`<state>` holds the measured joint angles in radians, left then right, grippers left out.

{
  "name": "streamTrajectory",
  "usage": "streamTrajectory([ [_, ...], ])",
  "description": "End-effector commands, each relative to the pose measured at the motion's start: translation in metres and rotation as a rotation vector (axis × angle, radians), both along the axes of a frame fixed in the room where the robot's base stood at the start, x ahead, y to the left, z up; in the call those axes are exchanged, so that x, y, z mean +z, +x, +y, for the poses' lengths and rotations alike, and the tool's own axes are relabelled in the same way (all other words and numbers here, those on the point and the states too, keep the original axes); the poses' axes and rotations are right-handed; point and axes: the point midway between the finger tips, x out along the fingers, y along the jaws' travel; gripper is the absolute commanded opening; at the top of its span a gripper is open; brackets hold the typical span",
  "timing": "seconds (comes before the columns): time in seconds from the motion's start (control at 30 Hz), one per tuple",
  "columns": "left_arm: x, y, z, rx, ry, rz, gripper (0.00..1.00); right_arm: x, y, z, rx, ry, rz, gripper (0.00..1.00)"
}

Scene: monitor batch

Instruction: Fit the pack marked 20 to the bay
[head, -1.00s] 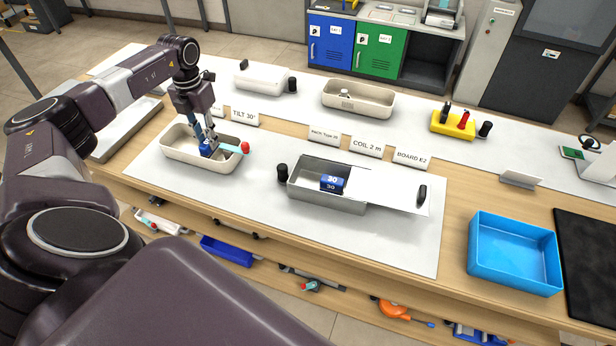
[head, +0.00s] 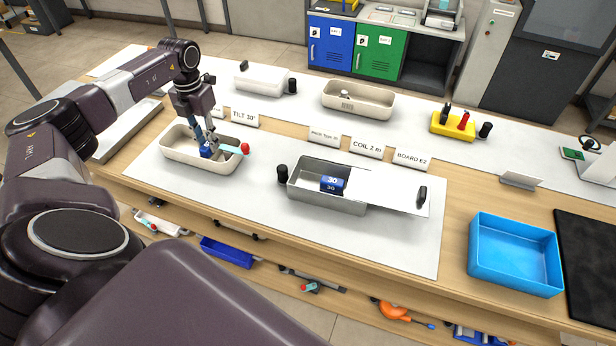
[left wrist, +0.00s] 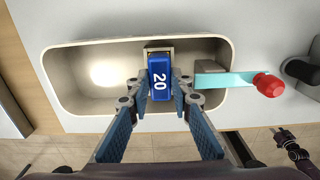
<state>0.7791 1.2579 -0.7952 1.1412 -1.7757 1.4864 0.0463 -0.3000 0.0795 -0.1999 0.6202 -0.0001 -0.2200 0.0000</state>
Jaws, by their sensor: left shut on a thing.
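My left gripper (head: 207,150) reaches down into a cream tray (head: 172,160) at the left of the bench. It is shut on the blue pack marked 20 (left wrist: 159,80), which stands between its fingertips in the left wrist view. A tan, square-edged holder (left wrist: 158,47) shows around the pack's far end; how deep the pack sits cannot be told. A teal lever (left wrist: 238,79) with a red knob (left wrist: 269,85) lies beside it, over the tray's right rim. Another blue pack, marked 30 (head: 332,183), lies in the grey metal box (head: 340,205). A small dark part (left wrist: 290,145) may be my right gripper; its jaws are unclear.
A black knob (head: 282,174) stands at the grey box's left end. A blue bin (head: 515,275) and a black mat stand at the right. Label cards, including TILT 30° (head: 244,116), line the back. The white mat between tray and grey box is clear.

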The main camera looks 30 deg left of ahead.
Motion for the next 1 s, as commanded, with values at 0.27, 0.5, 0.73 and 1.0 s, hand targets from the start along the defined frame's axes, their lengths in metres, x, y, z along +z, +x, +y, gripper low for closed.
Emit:
streamTrajectory([
  [0.27, -0.001, 0.000, 0.000, 0.000, 0.000, 0.000, 0.40, 0.000, 0.000, 0.000, 0.000, 0.000, 0.000, 0.33],
  [0.5, -0.001, 0.000, -0.001, -0.001, -0.001, 0.001, 0.40, 0.000, 0.000, 0.000, 0.000, 0.000, 0.000, 0.33],
  [0.73, 0.018, 0.002, 0.000, -0.002, -0.001, -0.004, 0.40, 0.000, 0.000, -0.001, 0.001, -0.001, 0.000, 0.33],
  [1.0, 0.076, 0.002, 0.001, 0.000, 0.000, -0.006, 0.40, 0.000, 0.000, -0.001, 0.000, -0.001, 0.000, 0.33],
])
